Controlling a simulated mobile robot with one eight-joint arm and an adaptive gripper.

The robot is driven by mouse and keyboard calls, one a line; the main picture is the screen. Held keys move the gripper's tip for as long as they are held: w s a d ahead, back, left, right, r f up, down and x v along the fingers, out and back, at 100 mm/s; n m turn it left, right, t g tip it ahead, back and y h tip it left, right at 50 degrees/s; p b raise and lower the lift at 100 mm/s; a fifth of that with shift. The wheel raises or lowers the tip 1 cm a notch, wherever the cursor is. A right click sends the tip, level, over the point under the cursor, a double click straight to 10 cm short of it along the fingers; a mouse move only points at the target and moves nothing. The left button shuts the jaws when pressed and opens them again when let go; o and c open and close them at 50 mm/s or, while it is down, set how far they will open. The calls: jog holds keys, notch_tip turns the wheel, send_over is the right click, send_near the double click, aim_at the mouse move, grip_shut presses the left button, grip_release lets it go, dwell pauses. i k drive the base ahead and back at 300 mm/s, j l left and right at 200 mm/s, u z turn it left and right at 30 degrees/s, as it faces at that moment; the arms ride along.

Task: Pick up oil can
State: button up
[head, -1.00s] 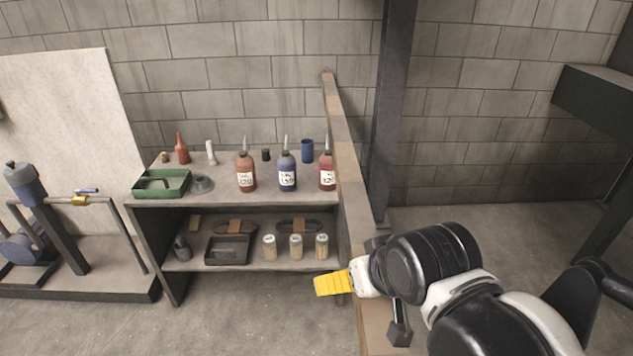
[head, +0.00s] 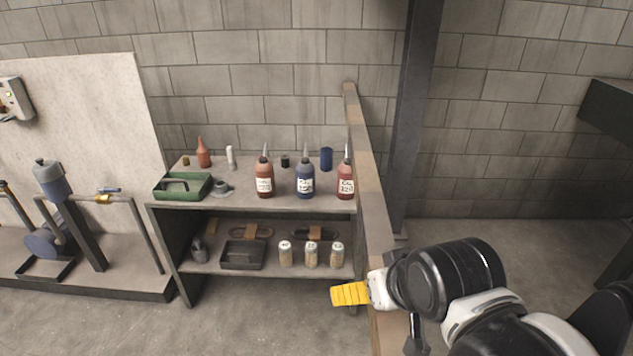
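Three spouted bottles with white labels stand upright at the right of the shelf unit's top: a red-brown one (head: 264,183), a blue one (head: 305,183) and a dark red one (head: 345,186). A small dark grey can-like item (head: 199,250) stands at the left of the lower shelf. I cannot tell for sure which of these is the oil can. My gripper (head: 349,293) has yellow fingers and is at the lower middle, in front of and apart from the shelf unit. It is seen side-on, so its opening is unclear. I see nothing held in it.
The shelf unit's top (head: 290,206) also bears a green tray (head: 183,198), an orange-red cone-tipped bottle (head: 203,153) and a blue cup (head: 326,159). Jars (head: 311,258) stand below. A tall board (head: 367,190) bounds the unit's right side. A pump with pipes (head: 52,240) stands left.

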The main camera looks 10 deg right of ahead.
aim_at(306, 170)
jog(key=i+j, duration=0.95)
